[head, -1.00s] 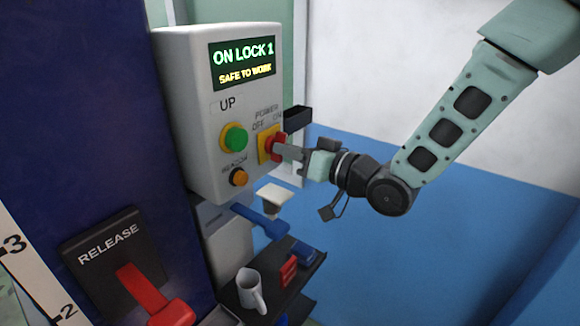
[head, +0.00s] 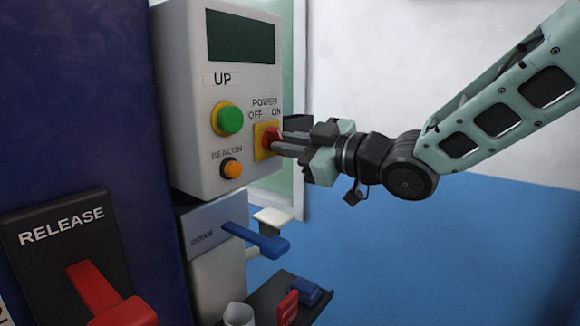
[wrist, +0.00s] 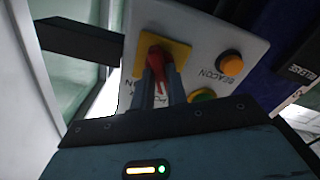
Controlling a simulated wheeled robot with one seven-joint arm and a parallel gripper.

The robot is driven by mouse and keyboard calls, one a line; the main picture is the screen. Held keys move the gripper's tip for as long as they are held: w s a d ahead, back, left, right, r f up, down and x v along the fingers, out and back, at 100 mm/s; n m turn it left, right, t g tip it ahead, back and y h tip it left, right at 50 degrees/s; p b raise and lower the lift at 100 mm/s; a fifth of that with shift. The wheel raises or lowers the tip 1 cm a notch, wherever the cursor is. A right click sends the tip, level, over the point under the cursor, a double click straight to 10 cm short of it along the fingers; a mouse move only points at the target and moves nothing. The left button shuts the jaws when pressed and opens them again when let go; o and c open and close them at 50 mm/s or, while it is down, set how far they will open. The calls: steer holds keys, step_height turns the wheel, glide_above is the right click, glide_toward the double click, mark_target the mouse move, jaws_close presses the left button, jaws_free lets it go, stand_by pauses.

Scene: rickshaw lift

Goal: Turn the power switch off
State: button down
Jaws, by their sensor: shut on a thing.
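The power switch (head: 268,140) is a red knob on a yellow plate, under the POWER OFF/ON lettering on a grey-white control box (head: 182,70). My gripper (head: 279,143) reaches in from the right and is shut on the red knob. In the wrist view the two dark fingers (wrist: 162,85) hold the knob (wrist: 158,62) from either side. The fingers partly hide the knob, so its exact angle is hard to tell. The display (head: 240,37) on the box is dark, with no text.
A green UP button (head: 229,120) and an orange BEACON button (head: 231,168) sit left of the switch. Below are a blue lever (head: 258,240) and a dark shelf (head: 262,300) with a white mug (head: 238,314). A red RELEASE lever (head: 100,298) is at lower left.

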steer(key=shift+f+n+b, duration=0.1)
steer(key=shift+n+b, duration=0.9)
steer(key=shift+b, duration=0.05)
steer(key=c, duration=1.4)
jaws_free()
steer(key=b+v, duration=0.1)
steer(key=v, duration=1.6)
steer(key=shift+s+b, duration=0.2)
steer(key=shift+b, duration=0.1)
steer(key=shift+w+d, duration=0.1)
steer(key=shift+d, duration=0.05)
